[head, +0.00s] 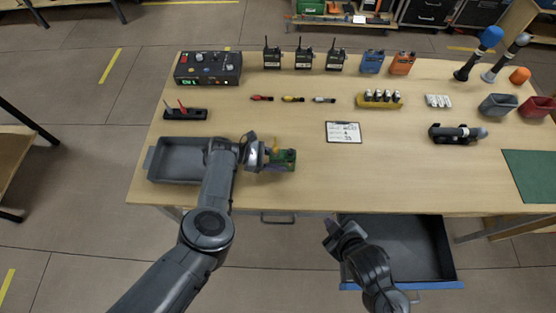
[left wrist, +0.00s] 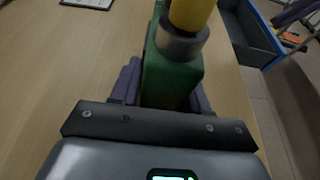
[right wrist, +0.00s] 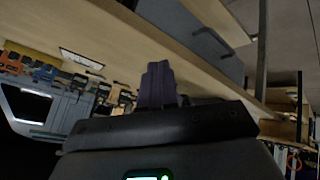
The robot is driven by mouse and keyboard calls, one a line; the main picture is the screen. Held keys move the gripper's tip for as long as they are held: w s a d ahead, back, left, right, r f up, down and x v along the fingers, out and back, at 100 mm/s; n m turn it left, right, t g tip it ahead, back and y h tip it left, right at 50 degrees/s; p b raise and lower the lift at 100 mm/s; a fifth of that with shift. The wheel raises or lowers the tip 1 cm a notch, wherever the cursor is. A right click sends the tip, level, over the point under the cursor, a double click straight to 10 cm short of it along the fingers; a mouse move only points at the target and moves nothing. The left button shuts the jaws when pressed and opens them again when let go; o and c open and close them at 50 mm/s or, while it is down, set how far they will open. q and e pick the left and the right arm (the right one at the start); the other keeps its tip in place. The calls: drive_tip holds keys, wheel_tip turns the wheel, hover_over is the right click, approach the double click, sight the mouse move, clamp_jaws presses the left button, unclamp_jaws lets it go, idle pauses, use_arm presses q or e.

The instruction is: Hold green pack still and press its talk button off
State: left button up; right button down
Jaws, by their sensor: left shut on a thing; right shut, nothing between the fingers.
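The green pack (head: 288,157) is on the near part of the table, left of centre, with my left gripper (head: 272,158) shut on it. In the left wrist view the pack's green body (left wrist: 172,80) sits between the fingers, with a grey collar and yellow part (left wrist: 190,14) on its end. The talk button cannot be made out. My right gripper (head: 333,228) is shut and empty, in front of the table's near edge and above the open drawer. In the right wrist view its closed fingers (right wrist: 158,84) hold nothing.
A grey tray (head: 165,178) stands left of the pack. The open drawer (head: 425,262) juts out below the table's near edge. A clipboard (head: 343,132) lies right of the pack. Radios (head: 304,56) and a control box (head: 208,68) stand at the back.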

drive_tip(key=w+a+n+t+y, duration=0.1)
drive_tip(key=w+a+n+y, duration=0.1)
drive_tip(key=a+n, duration=0.1)
drive_tip(key=w+a+n+y, duration=0.2)
drive_tip(key=w+a+n, duration=0.1)
drive_tip(key=a+n, duration=0.1)
drive_tip(key=w+a+n+t+y, duration=0.1)
drive_tip(key=w+a+n, duration=0.1)
drive_tip(key=a+n, duration=0.2)
drive_tip(key=shift+w+r+n+t+y, duration=0.2)
drive_tip(key=shift+n+t+y, duration=0.15)
drive_tip(key=shift+n, duration=0.25)
approach(283, 163)
drive_tip(key=shift+s+f+x, duration=0.15)
drive_tip(key=shift+x, duration=0.9)
drive_tip(key=shift+s+f+x, duration=0.15)
drive_tip(key=shift+x, duration=0.95)
drive_tip(key=shift+w+a, duration=0.15)
drive_tip(key=shift+w, duration=0.45)
drive_tip(key=shift+s, duration=0.65)
drive_tip(key=shift+s, duration=3)
